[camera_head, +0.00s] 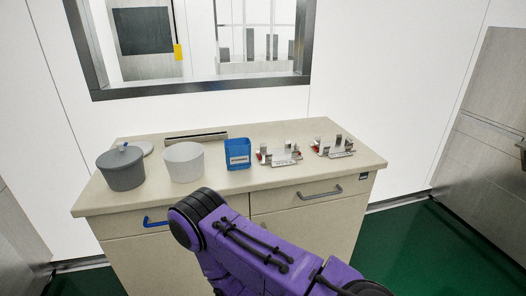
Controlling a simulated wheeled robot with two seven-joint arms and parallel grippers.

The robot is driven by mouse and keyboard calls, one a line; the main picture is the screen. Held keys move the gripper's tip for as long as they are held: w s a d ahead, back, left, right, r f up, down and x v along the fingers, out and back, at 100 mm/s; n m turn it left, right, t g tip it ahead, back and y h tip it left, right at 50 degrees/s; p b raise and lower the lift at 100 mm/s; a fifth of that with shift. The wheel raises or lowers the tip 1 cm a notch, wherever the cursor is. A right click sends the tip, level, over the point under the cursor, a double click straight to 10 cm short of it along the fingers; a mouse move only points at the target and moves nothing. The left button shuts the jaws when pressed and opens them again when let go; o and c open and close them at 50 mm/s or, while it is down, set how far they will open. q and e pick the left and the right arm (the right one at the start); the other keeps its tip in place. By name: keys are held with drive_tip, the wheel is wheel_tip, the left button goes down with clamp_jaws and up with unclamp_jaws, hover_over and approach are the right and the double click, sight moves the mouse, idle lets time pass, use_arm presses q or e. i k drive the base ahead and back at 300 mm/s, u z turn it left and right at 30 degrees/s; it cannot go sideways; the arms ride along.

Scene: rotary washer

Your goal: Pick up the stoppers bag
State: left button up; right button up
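I cannot make out a clear stoppers bag in the head view. On the cabinet top (290,130) stand a dark grey lidded pot (124,172), a light grey tub (183,163) and a blue box (237,154) with a label. To their right are two small metal racks (281,157) (333,148) with red bits. A purple arm of mine comes in from the bottom right and ends at a black joint in front of the cabinet. Its gripper does not show, and neither does my other gripper.
The cabinet has a left drawer with a blue handle (158,222) and a right drawer with a grey handle (319,193). A long flat bar (196,137) lies at the back. A window (200,45) is above. Green floor (440,245) is open at the right.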

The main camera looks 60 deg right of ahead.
sight(238, 151)
drive_tip(key=u, duration=0.1)
drive_tip(key=k, duration=0.15)
drive_tip(key=z, duration=1.05)
